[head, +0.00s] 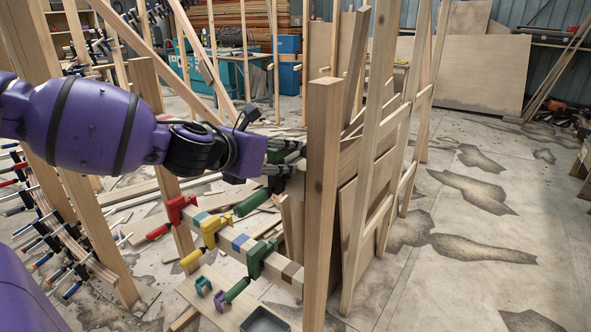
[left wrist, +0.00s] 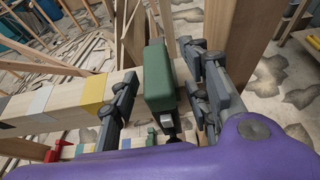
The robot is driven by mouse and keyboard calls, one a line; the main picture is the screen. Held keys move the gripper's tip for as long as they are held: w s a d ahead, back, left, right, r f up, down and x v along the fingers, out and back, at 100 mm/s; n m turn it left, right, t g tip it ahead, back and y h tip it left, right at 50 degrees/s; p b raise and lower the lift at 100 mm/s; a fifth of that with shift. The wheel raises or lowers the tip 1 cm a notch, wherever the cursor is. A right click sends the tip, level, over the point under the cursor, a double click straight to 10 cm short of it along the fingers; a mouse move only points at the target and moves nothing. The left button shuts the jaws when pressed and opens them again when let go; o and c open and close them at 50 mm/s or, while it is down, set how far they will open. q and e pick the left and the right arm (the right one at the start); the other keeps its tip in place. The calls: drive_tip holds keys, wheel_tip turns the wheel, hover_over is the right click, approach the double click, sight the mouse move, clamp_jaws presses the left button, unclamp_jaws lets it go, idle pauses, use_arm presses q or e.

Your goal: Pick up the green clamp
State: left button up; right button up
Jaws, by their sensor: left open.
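A green clamp (left wrist: 158,75) sits on a light wooden beam (left wrist: 60,105) with coloured bands in the left wrist view. My left gripper (left wrist: 165,95) is open, with one dark finger on each side of the clamp's green body. A small gap shows on the left; contact on the right is unclear. In the head view my left gripper (head: 285,165) is at this clamp and hides much of it. Another green clamp (head: 262,258) is on a lower banded beam, beside a yellow clamp (head: 211,229) and a red clamp (head: 179,209). My right gripper is not in view.
A tall wooden post (head: 322,200) stands just right of my left gripper, with a slatted frame (head: 385,130) behind it. A rack with several clamps (head: 60,245) is at the left. A board with a dark tray (head: 264,321) lies low in front. Floor at right is open.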

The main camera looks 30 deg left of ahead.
use_arm(q)
drive_tip(key=shift+r, duration=0.25)
drive_tip(key=c, duration=0.5)
clamp_jaws()
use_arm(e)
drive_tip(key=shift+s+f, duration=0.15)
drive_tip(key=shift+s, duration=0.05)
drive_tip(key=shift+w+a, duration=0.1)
